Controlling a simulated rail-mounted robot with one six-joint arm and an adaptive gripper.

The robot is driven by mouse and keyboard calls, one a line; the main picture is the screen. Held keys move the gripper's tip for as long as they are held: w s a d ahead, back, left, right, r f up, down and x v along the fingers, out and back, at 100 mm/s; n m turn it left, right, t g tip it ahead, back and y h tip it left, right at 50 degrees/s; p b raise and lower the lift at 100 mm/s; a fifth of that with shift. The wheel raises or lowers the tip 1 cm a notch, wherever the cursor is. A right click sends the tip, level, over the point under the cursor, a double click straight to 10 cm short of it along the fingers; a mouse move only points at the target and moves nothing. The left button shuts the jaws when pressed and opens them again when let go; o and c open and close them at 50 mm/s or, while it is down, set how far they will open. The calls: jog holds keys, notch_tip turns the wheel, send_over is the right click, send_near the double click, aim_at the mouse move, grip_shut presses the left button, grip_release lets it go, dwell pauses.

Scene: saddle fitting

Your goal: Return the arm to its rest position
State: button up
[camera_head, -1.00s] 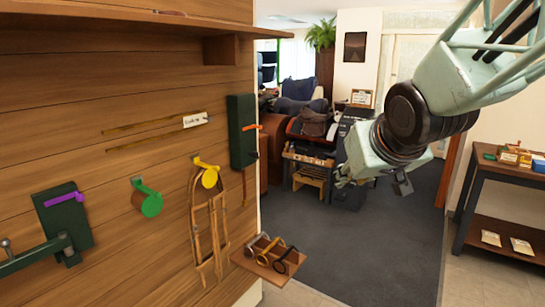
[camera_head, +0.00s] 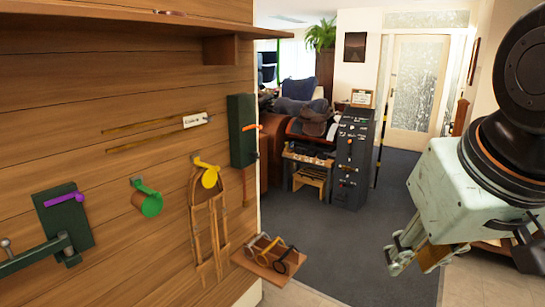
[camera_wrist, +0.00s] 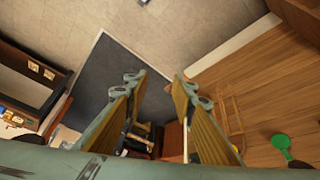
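My gripper (camera_head: 420,258) hangs at the right of the head view, below the large dark wrist joint, pointing down and left. Its fingers carry yellowish pads. In the wrist view the two fingers (camera_wrist: 158,85) stand apart with a clear gap and nothing between them, so the gripper is open and empty. It is well away from the wooden wall. The rest of my arm is mostly outside the head view.
The plank wall (camera_head: 90,140) at left carries a green bracket with a purple lever (camera_head: 66,198), a green hook (camera_head: 150,203), a yellow hook (camera_head: 209,177) and a small shelf with rings (camera_head: 268,257). A saddle (camera_head: 313,122) stands behind. The dark floor (camera_head: 320,240) between is clear.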

jog(key=s+a+f+g, duration=0.1)
jog(key=s, duration=1)
jog(key=shift+a+f+g, duration=0.15)
jog(key=shift+f+g, duration=0.05)
jog(key=shift+g, duration=0.1)
dwell(0.5)
